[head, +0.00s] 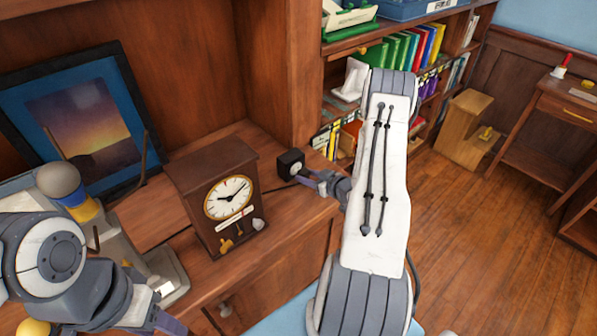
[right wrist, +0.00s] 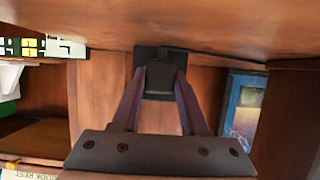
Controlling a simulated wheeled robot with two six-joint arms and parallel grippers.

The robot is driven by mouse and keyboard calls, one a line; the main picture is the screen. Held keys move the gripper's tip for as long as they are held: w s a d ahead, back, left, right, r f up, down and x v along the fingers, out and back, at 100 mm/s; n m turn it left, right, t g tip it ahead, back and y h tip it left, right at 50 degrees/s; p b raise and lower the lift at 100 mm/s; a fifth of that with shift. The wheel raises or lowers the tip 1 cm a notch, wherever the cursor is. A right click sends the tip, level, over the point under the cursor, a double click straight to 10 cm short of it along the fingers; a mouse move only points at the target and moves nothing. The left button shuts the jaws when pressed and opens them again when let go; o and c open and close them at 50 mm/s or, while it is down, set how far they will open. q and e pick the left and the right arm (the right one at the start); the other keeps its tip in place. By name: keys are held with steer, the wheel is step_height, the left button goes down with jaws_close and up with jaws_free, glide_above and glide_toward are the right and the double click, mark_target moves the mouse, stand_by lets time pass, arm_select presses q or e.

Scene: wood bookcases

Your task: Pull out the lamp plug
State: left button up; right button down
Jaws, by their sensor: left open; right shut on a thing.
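The black plug (right wrist: 160,75) sits at a dark socket plate (right wrist: 146,54) in the right wrist view. In the head view a small black block (head: 290,163) stands beside the bookcase upright, and a thin dark cord runs from it toward the clock. My right gripper (head: 308,180) reaches it from the right. In the right wrist view the fingers of my right gripper (right wrist: 161,82) are closed on the plug's two sides. I cannot tell whether the plug is fully seated. My left gripper (head: 165,325) is open at the lower left, partly cut off and away from the plug.
A wooden clock (head: 222,195) stands on the desk, left of the plug. A framed picture (head: 85,120) leans behind it. A pale stand with a flat base (head: 168,278) is partly hidden by my left arm.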

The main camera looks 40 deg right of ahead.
steer(key=shift+s+d, duration=0.15)
steer(key=shift+s, duration=1.7)
